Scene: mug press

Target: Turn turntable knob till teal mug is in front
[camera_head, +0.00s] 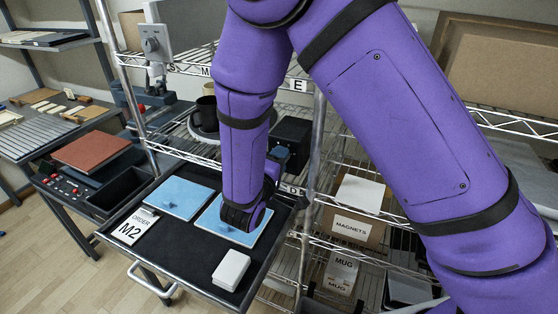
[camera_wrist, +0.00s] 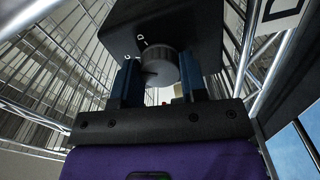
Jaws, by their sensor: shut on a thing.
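In the wrist view, a dark grey round knob (camera_wrist: 160,66) sits on the face of a black box (camera_wrist: 195,22). My gripper (camera_wrist: 159,72) has its two blue fingers on either side of the knob and is shut on it. In the head view, my gripper (camera_head: 277,160) reaches the black box (camera_head: 292,133) on the wire shelf, and the knob is hidden. A black mug (camera_head: 206,114) stands on a round light plate left of my arm. I see no teal mug; my arm covers part of the shelf.
A dark cart (camera_head: 190,246) below my arm holds two blue panels, an order card (camera_head: 132,227) reading M2 and a white block (camera_head: 231,270). Shelf posts and wires stand close around my gripper. Boxes marked MAGNETS (camera_head: 352,226) and MUG (camera_head: 341,272) are on lower shelves.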

